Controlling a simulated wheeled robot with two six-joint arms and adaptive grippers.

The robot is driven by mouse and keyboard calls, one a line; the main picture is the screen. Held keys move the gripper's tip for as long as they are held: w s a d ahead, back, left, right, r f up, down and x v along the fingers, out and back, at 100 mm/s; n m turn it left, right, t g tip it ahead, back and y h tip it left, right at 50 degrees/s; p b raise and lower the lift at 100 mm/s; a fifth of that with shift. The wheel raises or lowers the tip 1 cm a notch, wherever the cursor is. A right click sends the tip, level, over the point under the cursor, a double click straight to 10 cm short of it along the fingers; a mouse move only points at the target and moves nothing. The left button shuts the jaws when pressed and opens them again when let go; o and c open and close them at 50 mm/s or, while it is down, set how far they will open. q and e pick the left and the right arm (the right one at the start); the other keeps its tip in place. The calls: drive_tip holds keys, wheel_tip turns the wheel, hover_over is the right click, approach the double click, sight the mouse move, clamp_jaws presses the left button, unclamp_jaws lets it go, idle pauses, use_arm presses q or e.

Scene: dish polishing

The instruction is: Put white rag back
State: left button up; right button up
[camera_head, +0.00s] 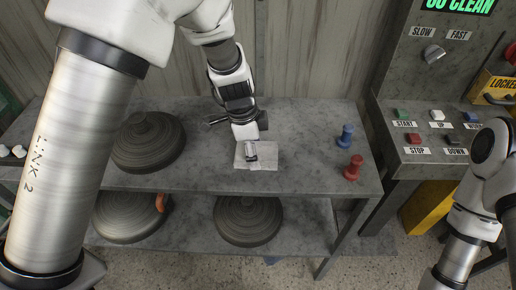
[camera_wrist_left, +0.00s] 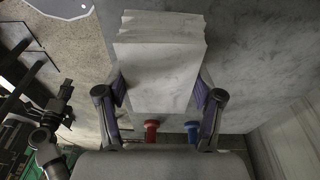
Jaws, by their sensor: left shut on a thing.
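The white rag (camera_head: 268,158) is at the middle of the upper grey table, under my left gripper (camera_head: 250,152). In the left wrist view the white rag (camera_wrist_left: 160,75) is a folded, layered block between the two fingers of my left gripper (camera_wrist_left: 162,95), which is shut on it. I cannot tell whether the rag touches the table or is slightly above it. Part of the rag is hidden by the gripper in the head view. My right arm shows at the right, but its gripper is out of view.
On the table (camera_head: 310,125), a blue peg (camera_head: 345,136) and a red peg (camera_head: 353,167) stand right of the rag. A dark round dish (camera_head: 148,142) lies left. More round dishes (camera_head: 248,222) sit on the lower shelf. A control panel (camera_head: 440,130) stands right.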

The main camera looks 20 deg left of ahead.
use_arm(q)
drive_tip(key=shift+w+d+f+p, duration=0.15)
drive_tip(key=shift+f+p, duration=0.1)
drive_tip(key=shift+f, duration=0.55)
drive_tip(key=shift+w+d+f+p, duration=0.15)
drive_tip(key=shift+f+p, duration=0.1)
drive_tip(key=shift+f, duration=0.5)
drive_tip(key=shift+w+a+f, duration=0.15)
drive_tip(key=shift+w+f, duration=0.05)
drive_tip(key=shift+w, duration=0.05)
drive_tip(key=shift+s+f+b, duration=0.1)
drive_tip(key=shift+f+b, duration=0.05)
drive_tip(key=shift+b, duration=0.2)
drive_tip(key=o, duration=1.4)
drive_tip(key=shift+o, duration=0.6)
use_arm(e)
drive_tip(key=shift+s+r, duration=0.2)
drive_tip(key=shift+r, duration=0.35)
